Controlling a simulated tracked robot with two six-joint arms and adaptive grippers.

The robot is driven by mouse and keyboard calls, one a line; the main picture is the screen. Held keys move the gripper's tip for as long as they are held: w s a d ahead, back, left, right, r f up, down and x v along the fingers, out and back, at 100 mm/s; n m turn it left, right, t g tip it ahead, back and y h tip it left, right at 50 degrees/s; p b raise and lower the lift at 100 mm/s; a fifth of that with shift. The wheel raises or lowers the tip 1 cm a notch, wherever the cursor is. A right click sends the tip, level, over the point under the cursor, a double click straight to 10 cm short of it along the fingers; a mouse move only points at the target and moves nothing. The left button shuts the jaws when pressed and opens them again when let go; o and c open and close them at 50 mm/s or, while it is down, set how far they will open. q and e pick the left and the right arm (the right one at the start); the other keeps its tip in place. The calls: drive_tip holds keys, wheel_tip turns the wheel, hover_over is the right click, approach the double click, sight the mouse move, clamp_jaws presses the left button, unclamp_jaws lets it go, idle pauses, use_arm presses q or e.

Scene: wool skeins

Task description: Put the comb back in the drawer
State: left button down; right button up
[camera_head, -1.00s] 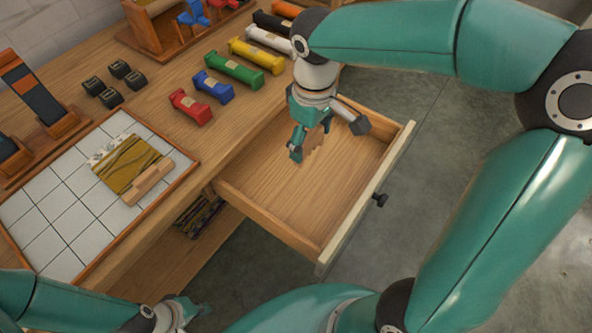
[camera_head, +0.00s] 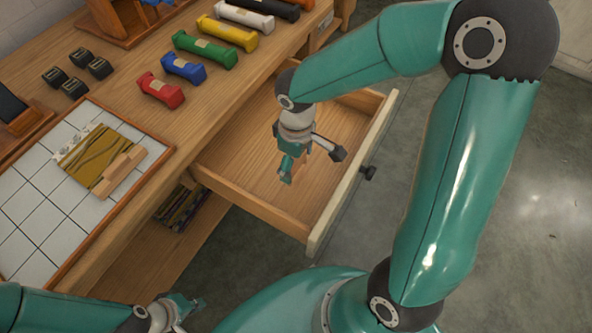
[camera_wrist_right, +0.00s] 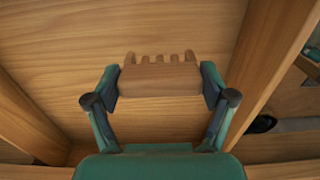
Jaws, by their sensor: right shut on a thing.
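The wooden comb (camera_wrist_right: 160,80) is held across between the two fingers of my right gripper (camera_wrist_right: 160,84), its short teeth facing up in the wrist view. In the head view the comb (camera_head: 301,164) is a small light-brown piece between the fingertips of my right gripper (camera_head: 312,167), over the open drawer (camera_head: 250,200). The drawer is pulled out from the bench and its visible floor is bare. I cannot tell whether the comb touches the floor. My left gripper (camera_head: 182,308) is low at the bottom left, away from the drawer; its fingers are unclear.
Red (camera_head: 160,91), blue (camera_head: 184,68), green (camera_head: 205,50) and other wool skeins lie along the bench. A tiled board (camera_head: 30,205) holds an olive woven piece (camera_head: 90,153) with a wooden bar.

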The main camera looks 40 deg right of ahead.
sight(297, 170)
drive_tip(key=shift+f+b, duration=0.4)
drive_tip(key=shift+f, duration=1.6)
drive_tip(key=shift+f, duration=0.15)
drive_tip(key=o, duration=0.9)
drive_tip(key=shift+c, duration=0.2)
drive_tip(key=shift+r, duration=0.3)
wheel_tip(297, 170, up, 12)
drive_tip(key=shift+f+p, duration=0.1)
drive_tip(key=shift+p, duration=1.1)
